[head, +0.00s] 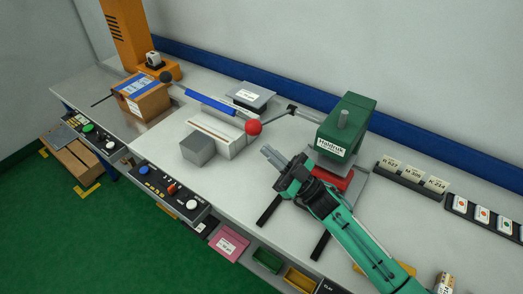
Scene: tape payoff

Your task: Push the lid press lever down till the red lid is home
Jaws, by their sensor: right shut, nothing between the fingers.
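The green lid press (345,122), labelled Haldruk, stands right of centre on the bench. Its dark lever (303,110) reaches out to the left, slanting slightly down to a red ball knob (253,128). A red piece, seemingly the red lid (346,183), shows under the press head. My right arm partly hides it, so I cannot tell how it is seated. My right gripper (267,153) is shut and empty, in front of the press and just below the knob in the picture, apart from it. My left gripper is not in view.
A grey block (198,148) and a white fixture with a blue bar (210,103) stand left of the knob. A cardboard box (145,101) is farther left. Labelled holders (413,182) line the right back. Button panels and coloured bins run along the front edge.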

